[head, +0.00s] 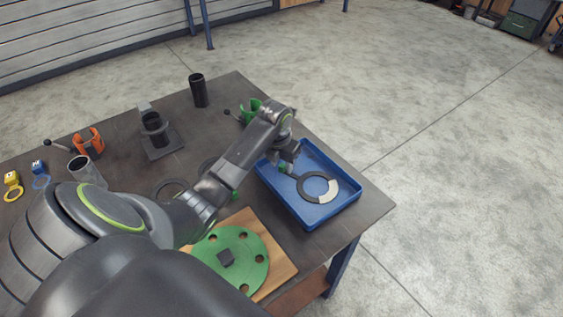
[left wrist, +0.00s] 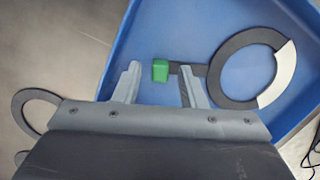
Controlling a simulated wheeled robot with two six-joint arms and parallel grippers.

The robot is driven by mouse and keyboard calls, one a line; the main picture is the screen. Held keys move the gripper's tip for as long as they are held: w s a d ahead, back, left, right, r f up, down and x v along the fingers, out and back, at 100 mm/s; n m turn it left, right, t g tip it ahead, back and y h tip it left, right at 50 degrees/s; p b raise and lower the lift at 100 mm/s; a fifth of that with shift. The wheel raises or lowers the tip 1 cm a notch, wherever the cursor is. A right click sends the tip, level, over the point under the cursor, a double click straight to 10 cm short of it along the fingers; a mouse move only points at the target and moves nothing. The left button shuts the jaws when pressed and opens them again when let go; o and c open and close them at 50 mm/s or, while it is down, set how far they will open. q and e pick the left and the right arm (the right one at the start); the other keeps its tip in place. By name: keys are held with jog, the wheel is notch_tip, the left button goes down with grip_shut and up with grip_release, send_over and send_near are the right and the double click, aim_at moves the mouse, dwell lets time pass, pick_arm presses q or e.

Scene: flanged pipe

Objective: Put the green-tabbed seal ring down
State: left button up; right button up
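The green-tabbed seal ring (head: 304,189) is dark with one pale segment and appears to lie flat in the blue tray (head: 333,210). In the left wrist view the ring (left wrist: 219,84) is at the right, with its green tab (left wrist: 160,71) toward the gripper. My left gripper (head: 285,162) is over the tray's left part. In the left wrist view its fingers (left wrist: 161,84) are apart on either side of the tab, with a gap on both sides. My right gripper is not in view.
A green flange (head: 245,248) lies on a wooden board in front of the tray. Left are a dark ring (head: 166,186), a pipe on a square base (head: 160,140), an orange holder (head: 90,143) and rings with blue and yellow tabs. A black cylinder (head: 199,91) stands behind.

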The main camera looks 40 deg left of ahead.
pick_arm(q)
jog(key=shift+r, duration=0.1)
jog(key=shift+r, duration=0.3)
notch_tip(320, 180, up, 11)
jog(key=s+p, duration=0.2)
jog(key=p, duration=0.1)
jog(key=shift+r, duration=0.2)
jog(key=shift+w, duration=0.1)
